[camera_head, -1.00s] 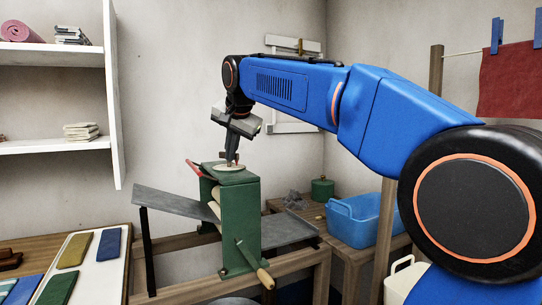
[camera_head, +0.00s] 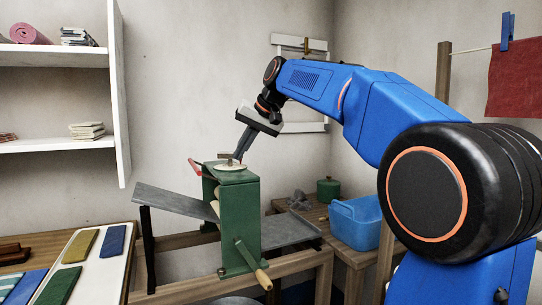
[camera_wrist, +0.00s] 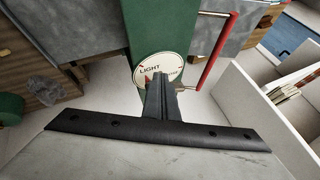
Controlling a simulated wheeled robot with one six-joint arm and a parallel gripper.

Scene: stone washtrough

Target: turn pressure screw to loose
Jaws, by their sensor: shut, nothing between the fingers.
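The pressure screw's top shows as a round pale dial (camera_head: 230,167) on the green press frame (camera_head: 239,205). A red handle (camera_head: 195,167) sticks out to the left of it. In the wrist view the dial (camera_wrist: 148,72) bears the word LIGHT and a small red mark; other lettering is partly covered by my fingers.
Grey sloping boards (camera_head: 178,213) extend from both sides of the press. A crank with a wooden grip (camera_head: 262,279) hangs at its front. A blue tub (camera_head: 355,222) stands on the bench at right, a white shelf (camera_head: 122,95) at left.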

